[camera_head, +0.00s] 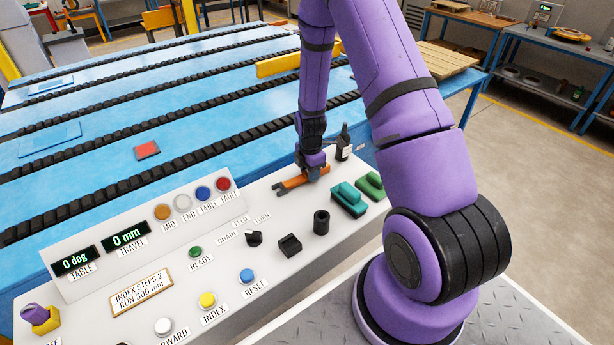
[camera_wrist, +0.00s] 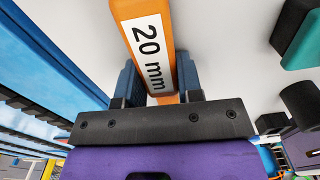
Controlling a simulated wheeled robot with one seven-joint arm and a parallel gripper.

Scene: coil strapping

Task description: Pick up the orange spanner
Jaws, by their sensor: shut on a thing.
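The orange spanner (camera_head: 298,183) lies along the light grey top of the control console, its dark jaw end pointing left in the head view. In the wrist view the orange handle (camera_wrist: 140,13) carries a white label reading "20 mm". My gripper (camera_head: 313,170) points down over the right part of the spanner. In the wrist view my gripper (camera_wrist: 155,88) has its blue fingers on both sides of the handle, shut on it. I cannot tell whether the spanner still touches the console top.
A dark bottle (camera_head: 343,142) stands just behind my gripper. Green blocks (camera_head: 349,199) sit to its right. A black cylinder (camera_head: 321,222), black knobs and several coloured buttons are nearer the front. The blue conveyor table (camera_head: 100,150) with black chains lies beyond the console.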

